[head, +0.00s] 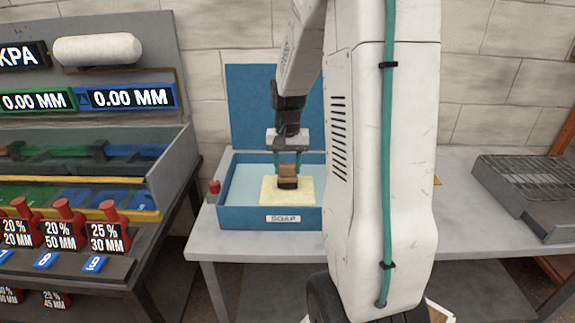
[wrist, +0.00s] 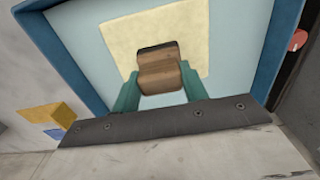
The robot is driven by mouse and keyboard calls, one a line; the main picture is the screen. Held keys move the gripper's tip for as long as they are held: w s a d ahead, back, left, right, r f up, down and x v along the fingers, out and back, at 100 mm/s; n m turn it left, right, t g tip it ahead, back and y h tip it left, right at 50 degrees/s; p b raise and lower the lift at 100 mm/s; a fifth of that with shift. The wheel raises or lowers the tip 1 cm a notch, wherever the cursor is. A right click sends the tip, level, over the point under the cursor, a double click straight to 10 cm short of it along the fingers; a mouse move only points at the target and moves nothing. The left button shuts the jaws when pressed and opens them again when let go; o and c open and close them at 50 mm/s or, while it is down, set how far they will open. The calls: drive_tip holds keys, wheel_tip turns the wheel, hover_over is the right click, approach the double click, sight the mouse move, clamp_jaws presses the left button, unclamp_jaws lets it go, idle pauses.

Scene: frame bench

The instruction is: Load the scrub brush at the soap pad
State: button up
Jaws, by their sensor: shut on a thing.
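The scrub brush, a brown wooden block (head: 288,171) with a dark lower part, is between the green fingers of my gripper (head: 288,167). My gripper is shut on it and points down. The brush is over the pale yellow soap pad (head: 268,190) in the blue tray labelled SOAP (head: 245,218). In the wrist view the brush (wrist: 160,74) covers part of the pad (wrist: 120,42), between the fingers (wrist: 158,92). I cannot tell for sure whether its underside touches the pad.
My arm hides the tray's right side. A red knob (head: 214,187) stands left of the tray. A wire rack (head: 530,175) is at the right. A bench with red-handled labelled pieces and displays (head: 85,230) is at the left. A yellow block (wrist: 50,115) shows in the wrist view.

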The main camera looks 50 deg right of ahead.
sight(288, 164)
drive_tip(key=shift+f, duration=0.55)
idle(1.4)
drive_tip(key=shift+r, duration=3.55)
